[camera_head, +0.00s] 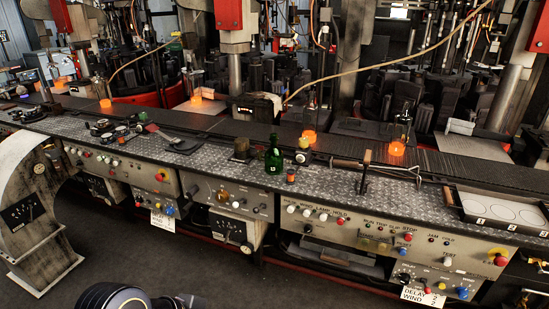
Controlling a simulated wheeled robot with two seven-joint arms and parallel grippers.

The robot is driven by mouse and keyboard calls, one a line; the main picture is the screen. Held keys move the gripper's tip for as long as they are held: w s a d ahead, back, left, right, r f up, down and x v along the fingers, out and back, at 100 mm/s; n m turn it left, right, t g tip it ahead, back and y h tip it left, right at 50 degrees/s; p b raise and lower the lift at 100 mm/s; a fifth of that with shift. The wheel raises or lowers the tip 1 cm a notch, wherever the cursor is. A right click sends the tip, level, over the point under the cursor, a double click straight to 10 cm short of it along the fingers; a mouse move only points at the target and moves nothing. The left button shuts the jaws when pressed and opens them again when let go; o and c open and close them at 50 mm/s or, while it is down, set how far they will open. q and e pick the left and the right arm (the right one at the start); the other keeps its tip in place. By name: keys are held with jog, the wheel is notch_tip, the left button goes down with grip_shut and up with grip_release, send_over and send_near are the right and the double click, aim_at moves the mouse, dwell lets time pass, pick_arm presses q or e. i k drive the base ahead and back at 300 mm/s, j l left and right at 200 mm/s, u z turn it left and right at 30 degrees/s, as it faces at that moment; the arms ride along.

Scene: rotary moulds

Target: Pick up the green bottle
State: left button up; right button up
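The green bottle (273,160) stands upright on the patterned metal ledge of the long machine bench, near the middle of the view. It has a narrow neck and a small pale mark low on its body. Nothing covers it from this side. Neither my left nor my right gripper can be made out. A dark rounded part of my own body shows at the bottom edge, left of centre, well apart from the bottle.
A dark block (241,149) stands left of the bottle. A small orange-and-dark item (291,175) and a round pale item (302,157) are close on its right. Control panels (350,226) face the open floor.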

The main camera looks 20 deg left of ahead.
aim_at(273, 156)
jog(key=i+j+u, duration=0.1)
jog(key=j, duration=0.3)
jog(key=i+j, duration=0.25)
jog(key=i+j+u, duration=0.15)
jog(key=j, duration=0.35)
jog(key=i+j+u, duration=0.1)
jog(key=i+j, duration=0.4)
jog(key=i+j+u, duration=0.1)
jog(key=i+j, duration=0.4)
jog(key=i, duration=0.2)
